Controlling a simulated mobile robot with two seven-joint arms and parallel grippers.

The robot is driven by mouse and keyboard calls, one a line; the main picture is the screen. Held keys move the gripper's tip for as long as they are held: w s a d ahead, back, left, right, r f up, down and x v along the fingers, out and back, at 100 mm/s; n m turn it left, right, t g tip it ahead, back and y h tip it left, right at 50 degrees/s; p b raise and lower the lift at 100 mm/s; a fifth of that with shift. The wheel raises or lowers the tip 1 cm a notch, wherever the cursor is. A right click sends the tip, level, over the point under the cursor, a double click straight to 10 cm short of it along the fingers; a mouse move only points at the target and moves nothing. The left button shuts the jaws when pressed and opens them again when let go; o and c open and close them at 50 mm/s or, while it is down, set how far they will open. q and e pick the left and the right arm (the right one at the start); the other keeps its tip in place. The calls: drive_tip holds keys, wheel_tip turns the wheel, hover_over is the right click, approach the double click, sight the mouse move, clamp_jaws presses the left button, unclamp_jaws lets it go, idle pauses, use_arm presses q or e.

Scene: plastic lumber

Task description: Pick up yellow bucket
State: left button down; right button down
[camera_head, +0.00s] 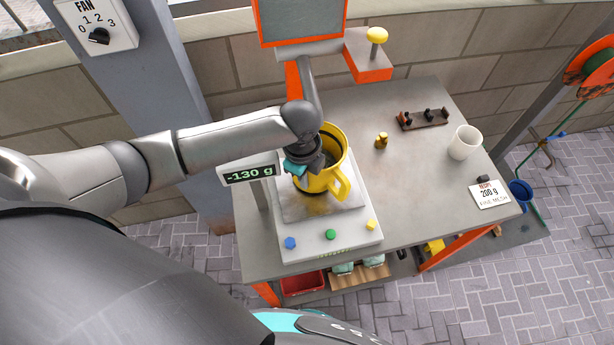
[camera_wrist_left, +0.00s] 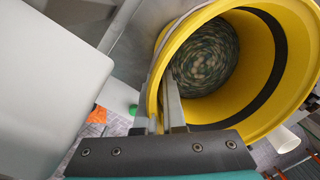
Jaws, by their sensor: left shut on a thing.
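The yellow bucket (camera_head: 336,179) is over the metal plate of the scale (camera_head: 330,238) in the head view. It has a handle on its lower right side, and I cannot tell whether its base touches the plate. In the left wrist view the bucket (camera_wrist_left: 290,70) opens toward the camera, with a dark band inside and a bed of small mottled pieces at its bottom. My left gripper (camera_head: 312,166) is shut on the bucket's rim at its left side; its fingers (camera_wrist_left: 174,108) straddle the wall in the wrist view. My right gripper is not in view.
The scale's display (camera_head: 249,174) reads -130 g. On the grey table (camera_head: 420,205) stand a brass weight (camera_head: 381,140), a dark rack (camera_head: 422,119), a white cup (camera_head: 464,142) and a recipe card (camera_head: 490,193) marked 200 g. An orange-framed machine (camera_head: 302,22) stands behind.

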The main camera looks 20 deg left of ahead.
use_arm(q)
wheel_tip(320, 180, up, 3)
drive_tip(key=shift+f, duration=0.15)
drive_tip(key=s+d, duration=1)
drive_tip(key=s, duration=0.4)
drive_tip(key=shift+s+f, duration=0.2)
drive_tip(key=shift+s, duration=0.15)
